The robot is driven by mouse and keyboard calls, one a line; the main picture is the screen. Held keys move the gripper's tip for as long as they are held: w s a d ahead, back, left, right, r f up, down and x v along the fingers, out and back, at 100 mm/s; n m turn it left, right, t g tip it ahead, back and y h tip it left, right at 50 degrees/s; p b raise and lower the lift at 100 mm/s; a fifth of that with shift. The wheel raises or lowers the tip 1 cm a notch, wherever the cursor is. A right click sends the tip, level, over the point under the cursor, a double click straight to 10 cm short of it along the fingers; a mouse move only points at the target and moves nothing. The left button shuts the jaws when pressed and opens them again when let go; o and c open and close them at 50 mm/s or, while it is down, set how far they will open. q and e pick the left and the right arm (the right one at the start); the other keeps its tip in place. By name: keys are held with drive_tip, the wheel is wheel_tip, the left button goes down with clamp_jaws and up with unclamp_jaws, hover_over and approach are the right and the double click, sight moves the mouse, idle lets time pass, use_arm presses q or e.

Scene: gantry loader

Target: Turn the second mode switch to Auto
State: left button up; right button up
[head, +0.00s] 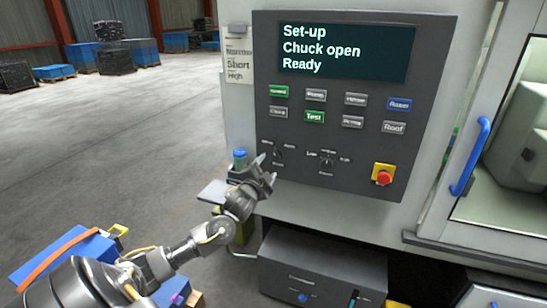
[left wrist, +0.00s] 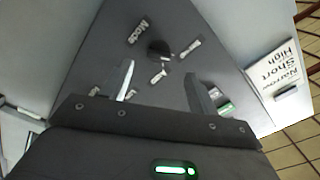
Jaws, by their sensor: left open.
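Two rotary switches sit low on the dark control panel (head: 300,120): a left switch (head: 279,154) and a right switch (head: 327,160) with a "Low" label beside it. My left gripper (head: 270,178) is open, in front of the panel's lower left edge, just below the left switch. In the left wrist view its two fingers (left wrist: 159,70) are spread and empty. A black round knob (left wrist: 158,50) lies just beyond and between the fingertips, with small labels around it, one reading "Mode". The labels' settings are too small to read in the head view. My right gripper is not seen.
The screen (head: 340,50) reads "Set-up, Chuck open, Ready". Several push buttons (head: 314,117) sit above the switches. A red emergency button (head: 383,175) is to the right. A shelf (head: 340,219) juts out below the panel.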

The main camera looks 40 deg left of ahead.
sight(277, 155)
use_arm(q)
drive_tip(key=p+x, duration=0.1)
drive_tip(key=x, duration=0.6)
drive_tip(key=shift+p, duration=0.35)
drive_tip(key=shift+c, duration=0.3)
drive_tip(key=c, duration=0.9)
